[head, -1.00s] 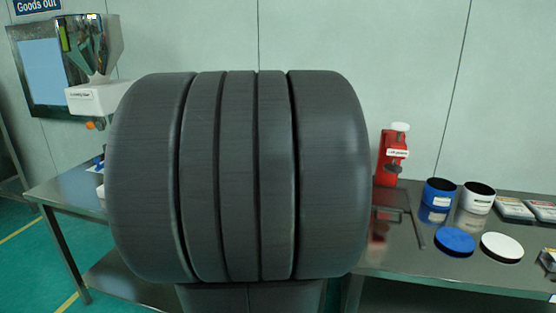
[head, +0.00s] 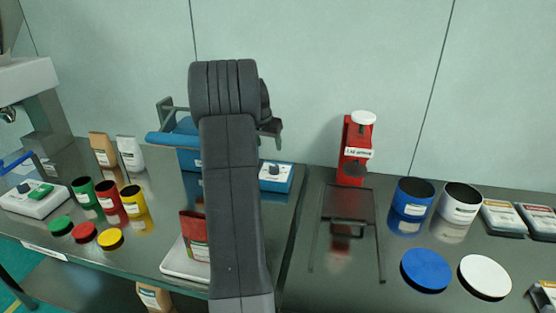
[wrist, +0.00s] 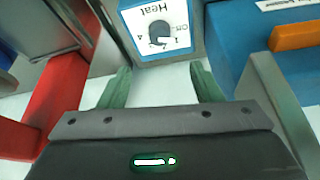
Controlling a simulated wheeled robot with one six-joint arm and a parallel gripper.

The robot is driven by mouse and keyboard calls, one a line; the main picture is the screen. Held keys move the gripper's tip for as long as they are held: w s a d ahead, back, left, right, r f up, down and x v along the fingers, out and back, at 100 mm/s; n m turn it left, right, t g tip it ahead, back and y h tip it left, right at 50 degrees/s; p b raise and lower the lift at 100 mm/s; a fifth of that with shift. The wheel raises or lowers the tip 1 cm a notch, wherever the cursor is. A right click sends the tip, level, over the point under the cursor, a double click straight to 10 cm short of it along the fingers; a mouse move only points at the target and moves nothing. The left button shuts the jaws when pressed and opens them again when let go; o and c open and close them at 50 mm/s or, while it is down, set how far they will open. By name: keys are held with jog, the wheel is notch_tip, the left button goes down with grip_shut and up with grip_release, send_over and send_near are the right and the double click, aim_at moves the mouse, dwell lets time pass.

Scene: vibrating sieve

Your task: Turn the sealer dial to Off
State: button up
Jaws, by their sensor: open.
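The sealer's control box (wrist: 195,38) is blue with a white panel marked Heat, upside down in the wrist view. Its round dark dial (wrist: 159,33) sits mid-panel, with Off printed to its right and numbers around it. A pale mark shows on the dial's lower side; I cannot tell its exact setting. My gripper (wrist: 160,84) is open and empty, its two greenish fingers just short of the box and apart from the dial. In the head view the dial (head: 273,169) shows right of my arm; my arm hides part of the blue sealer (head: 188,130) and the fingertips.
A red stand (head: 356,150) and a blue pot (head: 412,200) stand to the right. A red packet (head: 193,235) is on a white scale (head: 172,260) left of my arm. Small coloured pots and lids are farther left. In the wrist view a red part (wrist: 60,90) lies close on the left.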

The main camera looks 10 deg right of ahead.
aim_at(274, 166)
jog(key=p+x, duration=0.1)
jog(key=x, duration=1.2)
jog(key=shift+a+f+p, duration=0.1)
jog(key=shift+f+p, duration=0.05)
jog(key=shift+p, duration=0.15)
jog(key=c, duration=1)
